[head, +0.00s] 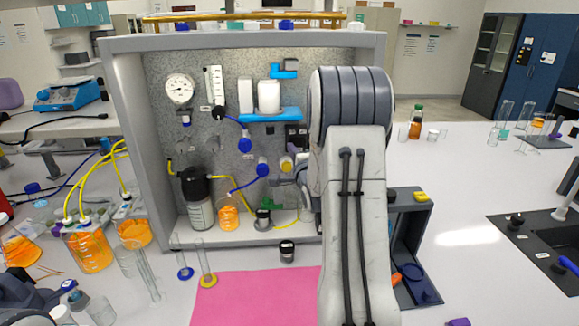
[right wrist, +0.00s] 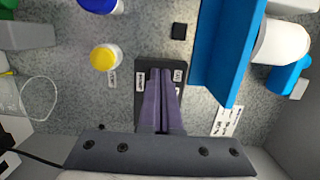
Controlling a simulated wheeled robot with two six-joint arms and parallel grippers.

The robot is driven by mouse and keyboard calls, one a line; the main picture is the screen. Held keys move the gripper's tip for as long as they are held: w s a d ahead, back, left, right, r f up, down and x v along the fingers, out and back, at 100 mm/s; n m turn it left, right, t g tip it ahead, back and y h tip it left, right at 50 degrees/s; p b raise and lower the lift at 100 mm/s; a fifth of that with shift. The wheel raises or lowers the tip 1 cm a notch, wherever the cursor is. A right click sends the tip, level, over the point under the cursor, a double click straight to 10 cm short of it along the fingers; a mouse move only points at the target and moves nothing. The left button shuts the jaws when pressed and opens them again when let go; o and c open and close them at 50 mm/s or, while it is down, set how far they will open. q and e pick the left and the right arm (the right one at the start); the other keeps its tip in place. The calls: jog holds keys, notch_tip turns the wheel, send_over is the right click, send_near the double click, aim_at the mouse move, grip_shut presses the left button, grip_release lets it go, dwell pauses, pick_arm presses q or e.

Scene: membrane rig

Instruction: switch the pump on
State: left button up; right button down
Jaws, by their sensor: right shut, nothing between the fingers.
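The dark switch plate (head: 296,133) is on the grey speckled panel of the rig, partly behind my right arm in the head view. In the right wrist view the plate (right wrist: 141,98) has small white labels either side of my fingers. My right gripper (right wrist: 162,72) is shut and empty, its purple fingertips in front of the middle of the plate. They hide the switch itself, so I cannot tell its position or whether they touch it. In the head view the right gripper (head: 299,163) shows partly, beside the plate. I do not make out my left gripper.
A blue shelf (right wrist: 222,50) juts out close beside the fingers in the right wrist view. A yellow-capped knob (right wrist: 105,57) is on the other side. Bottles and a beaker of orange liquid (head: 228,218) stand in the rig. A pink mat (head: 255,297) lies in front.

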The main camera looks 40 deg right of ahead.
jog(key=s+a+b, duration=0.6)
jog(key=s+a, duration=0.1)
jog(key=s, duration=0.1)
jog(key=shift+s+a, duration=0.3)
jog(key=shift+a, duration=0.1)
jog(key=s+a+f+n+g+y, duration=0.1)
jog(key=a+f+n+g+y, duration=0.3)
jog(key=a+n, duration=0.5)
jog(key=a+f+n+g+y, duration=0.2)
jog(key=a+f+n+y, duration=0.35)
jog(key=a, duration=0.85)
jog(key=s+a+f+n+g, duration=0.5)
jog(key=s+a+n, duration=0.1)
jog(key=s+a, duration=0.3)
jog(key=s+a+n+g, duration=0.1)
jog(key=s+n, duration=0.3)
jog(key=s, duration=0.4)
jog(key=s+a+f+n+g+h, duration=0.1)
jog(key=s+n+g, duration=0.3)
jog(key=s, duration=0.4)
jog(key=shift+a+n, duration=0.75)
jog(key=shift+a, duration=0.05)
